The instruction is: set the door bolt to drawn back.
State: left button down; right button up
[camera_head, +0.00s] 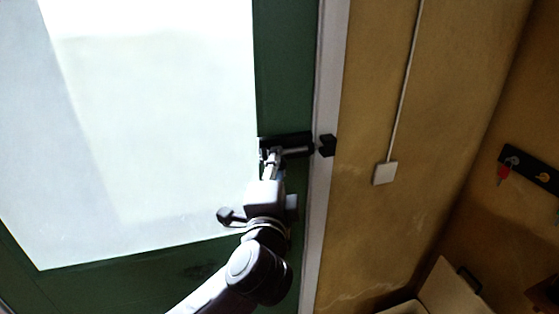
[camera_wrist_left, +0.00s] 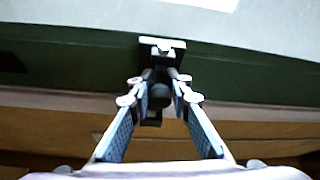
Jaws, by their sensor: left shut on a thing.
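The door bolt (camera_head: 294,139) is a dark fitting on the green door stile, beside the glass. Its dark keeper (camera_head: 327,145) sits on the white door frame just to the right. I cannot tell whether the rod reaches into the keeper. My left gripper (camera_head: 270,155) is at the bolt, coming from below. In the left wrist view my left gripper (camera_wrist_left: 160,92) has its two fingertips closed on the bolt's round dark knob (camera_wrist_left: 160,97). The bolt's plate and rod are partly hidden behind the fingers. My right gripper is not in view.
The green door (camera_head: 285,60) has a large bright glass pane (camera_head: 150,110). Right of the frame is a yellow wall with a white switch box (camera_head: 385,173) and a dark key rack (camera_head: 530,168). A pale open box (camera_head: 450,290) stands at the lower right.

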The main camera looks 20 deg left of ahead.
pick_arm(q)
jog(key=c, duration=1.9)
grip_release()
jog(key=shift+o, duration=0.5)
jog(key=shift+s+a, duration=0.15)
jog(key=shift+a, duration=0.05)
jog(key=shift+s+d+f, duration=0.1)
jog(key=shift+s+d, duration=0.15)
jog(key=shift+d, duration=0.05)
jog(key=v, duration=0.6)
jog(key=shift+s, duration=0.5)
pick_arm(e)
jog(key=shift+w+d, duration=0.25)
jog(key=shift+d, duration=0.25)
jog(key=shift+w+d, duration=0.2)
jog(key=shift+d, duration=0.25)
pick_arm(q)
jog(key=shift+a, duration=0.2)
